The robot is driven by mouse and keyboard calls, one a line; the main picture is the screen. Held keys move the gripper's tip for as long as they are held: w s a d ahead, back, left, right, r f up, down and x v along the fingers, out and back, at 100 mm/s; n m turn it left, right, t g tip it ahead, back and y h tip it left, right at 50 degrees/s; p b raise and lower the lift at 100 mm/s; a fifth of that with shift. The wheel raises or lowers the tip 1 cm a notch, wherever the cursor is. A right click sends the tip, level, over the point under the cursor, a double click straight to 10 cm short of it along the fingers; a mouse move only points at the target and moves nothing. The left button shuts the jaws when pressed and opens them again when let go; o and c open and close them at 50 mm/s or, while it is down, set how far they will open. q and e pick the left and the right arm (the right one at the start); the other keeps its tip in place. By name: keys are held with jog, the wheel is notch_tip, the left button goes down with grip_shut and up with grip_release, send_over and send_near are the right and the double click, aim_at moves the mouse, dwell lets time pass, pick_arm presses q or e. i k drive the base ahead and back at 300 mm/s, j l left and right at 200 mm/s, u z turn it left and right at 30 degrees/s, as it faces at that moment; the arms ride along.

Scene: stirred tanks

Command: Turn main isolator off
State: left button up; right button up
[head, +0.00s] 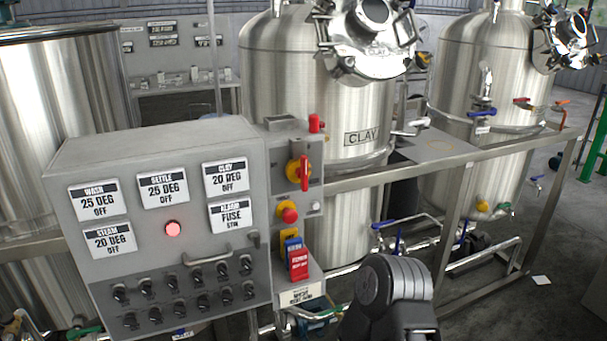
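The main isolator looks to be the red handle on a yellow round plate (299,171) on the narrow side panel right of the grey control box. Its red handle stands upright. Below it on the same panel is a red mushroom button on a yellow base (288,213). A dark ridged part of my own arm shows at the bottom centre, below and right of the panel and apart from it. No fingertips of either gripper show.
The grey control box (155,245) carries labels, a lit red lamp (173,229) and several black switches. Red and blue tags (297,259) hang below the button. A steel tank marked CLAY (330,100) stands behind. A metal rail frame (450,160) runs right.

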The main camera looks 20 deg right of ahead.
aim_at(297, 171)
jog(key=k+z, duration=0.1)
jog(key=z, duration=0.35)
jog(key=l+z, duration=0.15)
jog(key=z, duration=0.3)
jog(key=k+l+z, duration=0.1)
jog(key=z, duration=0.4)
jog(key=l+z, duration=0.15)
jog(key=z, duration=0.3)
jog(key=k+l, duration=0.05)
